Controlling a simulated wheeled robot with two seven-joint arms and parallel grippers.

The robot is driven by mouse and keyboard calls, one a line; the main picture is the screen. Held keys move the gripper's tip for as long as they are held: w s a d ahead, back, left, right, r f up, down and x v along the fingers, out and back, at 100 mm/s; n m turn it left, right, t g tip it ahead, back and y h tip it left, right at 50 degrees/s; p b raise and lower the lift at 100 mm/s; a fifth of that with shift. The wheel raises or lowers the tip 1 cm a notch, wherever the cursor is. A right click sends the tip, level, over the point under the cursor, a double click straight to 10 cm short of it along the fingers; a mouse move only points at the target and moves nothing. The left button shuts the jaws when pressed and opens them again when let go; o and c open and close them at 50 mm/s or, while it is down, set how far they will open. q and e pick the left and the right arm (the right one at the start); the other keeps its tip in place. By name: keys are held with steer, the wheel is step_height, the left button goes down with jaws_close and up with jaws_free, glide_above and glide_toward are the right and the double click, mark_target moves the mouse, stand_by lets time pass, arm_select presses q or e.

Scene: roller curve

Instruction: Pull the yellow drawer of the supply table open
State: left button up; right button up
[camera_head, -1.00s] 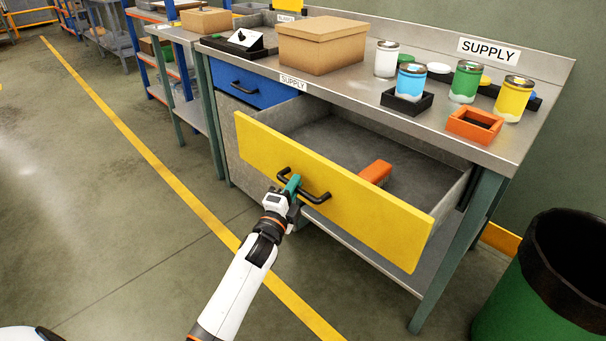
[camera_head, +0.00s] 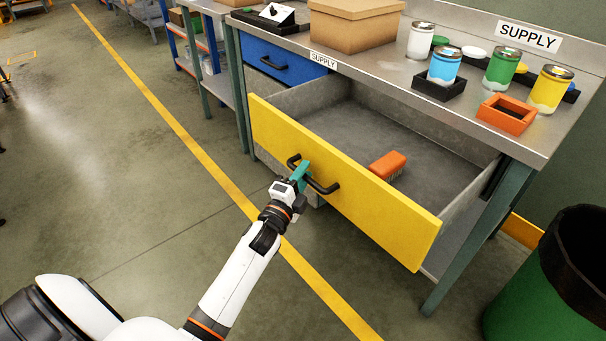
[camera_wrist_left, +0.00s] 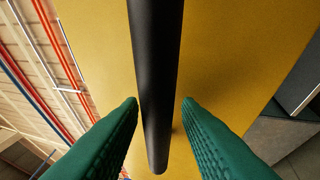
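The yellow drawer (camera_head: 370,193) of the supply table (camera_head: 470,128) stands far out, and its grey inside shows. Its black handle (camera_head: 322,186) is on the yellow front. My left gripper (camera_head: 301,176) is at the left part of this handle. In the left wrist view the two green fingers (camera_wrist_left: 160,105) lie one on each side of the black bar (camera_wrist_left: 158,60), close to it, with the yellow front behind. A thin gap seems to show at the right finger. My right gripper is not in view.
An orange brush (camera_head: 388,165) lies in the drawer. A shut blue drawer (camera_head: 285,63) is to its left. A cardboard box (camera_head: 352,25), several cans and an orange tray (camera_head: 507,115) stand on the table top. A green bin (camera_head: 545,300) is at lower right.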

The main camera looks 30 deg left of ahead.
arm_select(q)
steer(key=shift+o, duration=0.3)
steer(key=s+f, duration=0.2)
steer(key=s, duration=0.9)
steer(key=shift+s+d, duration=0.3)
steer(key=shift+s, duration=0.1)
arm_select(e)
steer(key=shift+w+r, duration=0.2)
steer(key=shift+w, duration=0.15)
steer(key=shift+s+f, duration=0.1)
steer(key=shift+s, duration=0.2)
